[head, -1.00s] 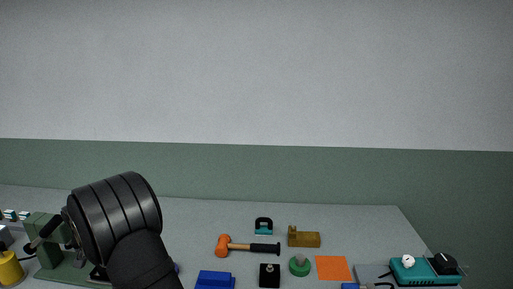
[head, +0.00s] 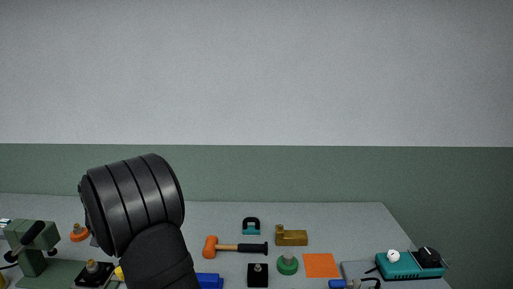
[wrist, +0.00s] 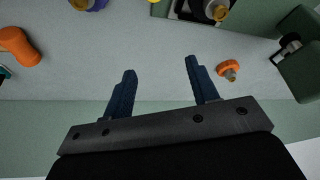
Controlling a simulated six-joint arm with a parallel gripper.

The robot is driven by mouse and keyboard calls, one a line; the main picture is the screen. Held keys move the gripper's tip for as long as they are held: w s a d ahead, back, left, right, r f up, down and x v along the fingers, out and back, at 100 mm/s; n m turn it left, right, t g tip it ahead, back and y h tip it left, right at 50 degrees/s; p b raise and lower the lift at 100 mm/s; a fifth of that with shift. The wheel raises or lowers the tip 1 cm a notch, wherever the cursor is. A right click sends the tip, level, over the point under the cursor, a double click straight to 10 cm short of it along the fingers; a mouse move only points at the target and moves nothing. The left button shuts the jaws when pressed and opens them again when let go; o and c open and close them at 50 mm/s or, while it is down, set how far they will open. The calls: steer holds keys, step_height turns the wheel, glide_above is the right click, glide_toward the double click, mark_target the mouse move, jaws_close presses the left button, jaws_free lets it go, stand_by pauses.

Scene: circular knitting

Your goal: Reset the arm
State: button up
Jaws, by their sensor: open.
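My gripper (wrist: 160,75) shows in the wrist view with its two dark blue fingers apart and nothing between them. It is above the grey table (wrist: 150,60), clear of the objects around it. In the head view my dark arm fills the lower left and hides part of the table behind it. The gripper's fingers do not show clearly in the head view.
A green machine (head: 32,240) stands at the far left, with an orange knob-like part (head: 79,233) near it. An orange mallet (head: 210,247), black block (head: 258,274), green round piece (head: 288,264), brass block (head: 292,238), orange square (head: 321,265) and teal device (head: 410,264) lie to the right.

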steer(key=s+d+m+g+h, duration=0.1)
steer(key=s+d+m+h, duration=0.1)
steer(key=s+d+m, duration=0.35)
steer(key=s+d+f+m+h, duration=0.1)
steer(key=s+d+m+h, duration=0.15)
steer(key=d+m, duration=0.5)
steer(key=s+d+m+g+h, duration=0.15)
steer(key=s+d+m, duration=0.25)
steer(key=d, duration=0.5)
steer(key=s+a+f, duration=0.2)
steer(key=a+f, duration=0.3)
steer(key=a, duration=0.3)
steer(key=shift+t, duration=0.45)
steer(key=shift+f, duration=0.1)
